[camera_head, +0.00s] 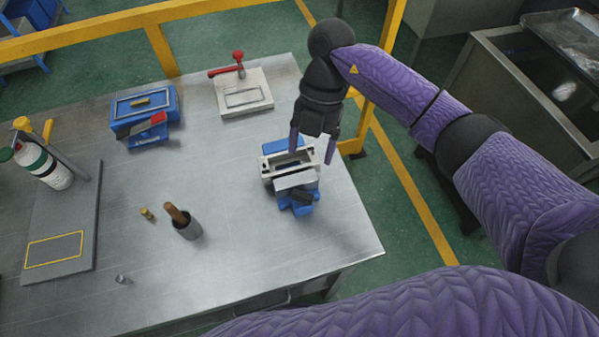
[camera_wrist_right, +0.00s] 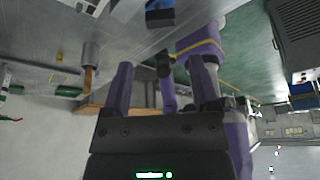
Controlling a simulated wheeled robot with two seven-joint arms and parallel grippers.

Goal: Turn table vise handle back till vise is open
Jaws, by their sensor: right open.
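A blue and grey table vise (camera_head: 282,187) stands near the right edge of the steel table. Whether a finger touches the vise is unclear. In the right wrist view the right gripper's fingers (camera_wrist_right: 164,88) are also apart and empty. My left gripper is not in view.
On the steel table (camera_head: 240,240) are a blue fixture with a red handle (camera_head: 133,104), a pale plate with a red clamp (camera_head: 230,103), a dark cup holding a brown-handled tool (camera_head: 188,229) and a grey board with a bottle (camera_head: 60,225).

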